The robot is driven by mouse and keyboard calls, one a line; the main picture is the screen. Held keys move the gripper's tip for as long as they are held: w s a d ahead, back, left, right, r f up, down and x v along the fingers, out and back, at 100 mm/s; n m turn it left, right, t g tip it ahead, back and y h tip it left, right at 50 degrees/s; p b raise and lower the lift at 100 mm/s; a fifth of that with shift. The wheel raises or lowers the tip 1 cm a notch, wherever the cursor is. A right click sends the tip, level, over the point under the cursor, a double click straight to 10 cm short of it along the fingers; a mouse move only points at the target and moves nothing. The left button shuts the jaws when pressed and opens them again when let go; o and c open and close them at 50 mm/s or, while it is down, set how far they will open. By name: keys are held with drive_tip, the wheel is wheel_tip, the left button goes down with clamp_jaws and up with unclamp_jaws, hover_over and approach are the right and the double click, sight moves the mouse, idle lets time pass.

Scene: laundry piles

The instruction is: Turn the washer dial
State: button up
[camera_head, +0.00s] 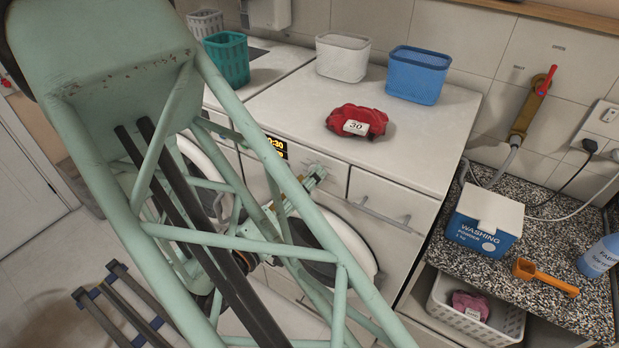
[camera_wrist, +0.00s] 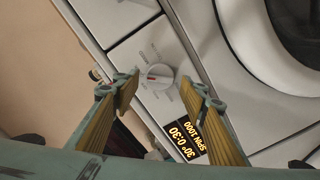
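The washer dial (camera_wrist: 155,77) is a round white knob with a red mark, on the washer's front panel in the wrist view. My gripper (camera_wrist: 160,88) is open, with one yellowish finger on each side of the dial in the picture; I cannot tell whether either finger touches it. The display (camera_wrist: 186,136) beside the dial reads "30° 0:30 SPIN 1000". In the head view the washer (camera_head: 345,240) is partly behind my arm. The display (camera_head: 277,146) shows there too, but the dial is hidden.
On the white top (camera_head: 290,110) lie a red folded cloth tagged 30 (camera_head: 357,121), a white basket (camera_head: 343,57) and a blue basket (camera_head: 417,74). A washing powder box (camera_head: 485,218) and orange scoop (camera_head: 545,276) are on the speckled counter at right. A drawer handle (camera_head: 386,214) sticks out.

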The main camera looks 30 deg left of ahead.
drive_tip(key=shift+w, duration=0.6)
drive_tip(key=shift+c, duration=0.8)
drive_tip(key=c, duration=0.7)
